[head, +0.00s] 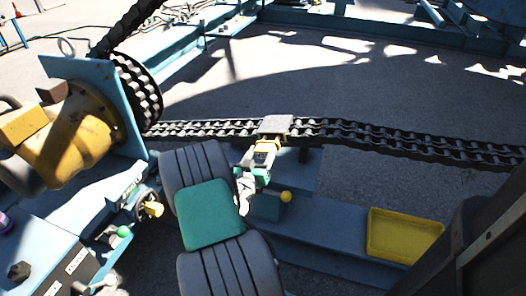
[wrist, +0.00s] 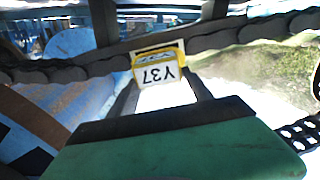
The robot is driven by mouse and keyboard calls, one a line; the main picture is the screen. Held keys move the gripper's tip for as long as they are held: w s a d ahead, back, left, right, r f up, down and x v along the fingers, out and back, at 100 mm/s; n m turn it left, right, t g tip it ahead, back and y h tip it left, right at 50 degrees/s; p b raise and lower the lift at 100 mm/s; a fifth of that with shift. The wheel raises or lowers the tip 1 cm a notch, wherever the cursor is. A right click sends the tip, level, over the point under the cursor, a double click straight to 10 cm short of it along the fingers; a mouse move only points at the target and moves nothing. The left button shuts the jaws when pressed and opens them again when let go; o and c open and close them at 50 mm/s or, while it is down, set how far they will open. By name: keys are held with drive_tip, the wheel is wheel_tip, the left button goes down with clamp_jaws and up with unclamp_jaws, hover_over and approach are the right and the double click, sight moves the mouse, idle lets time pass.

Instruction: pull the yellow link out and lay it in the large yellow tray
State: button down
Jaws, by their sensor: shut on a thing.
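In the head view the yellow link (head: 264,148) shows just below a flat plate on the chain (head: 345,133). My gripper (head: 262,158) is shut on the link, and its two fingers reach it in the wrist view (wrist: 160,82). I cannot tell whether the link is still seated in the chain. The large yellow tray (head: 404,258) lies on the blue beam at the lower right and looks empty.
A toothed sprocket (head: 138,92) and yellow motor (head: 62,140) stand at the left. A yellow ball knob (head: 286,197) stands on the blue structure right of my gripper. The blue beam (head: 335,222) between knob and tray is mostly clear. A dark post (head: 490,235) rises right of the tray.

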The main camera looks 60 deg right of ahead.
drive_tip(key=s+a+b, duration=0.1)
drive_tip(key=a+b, duration=0.2)
drive_tip(key=a, duration=0.8)
drive_tip(key=shift+s, duration=0.4)
idle(0.6)
drive_tip(key=shift+r, duration=0.2)
wheel_tip(320, 180, up, 9)
drive_tip(key=p, duration=0.7)
drive_tip(key=shift+f, duration=0.15)
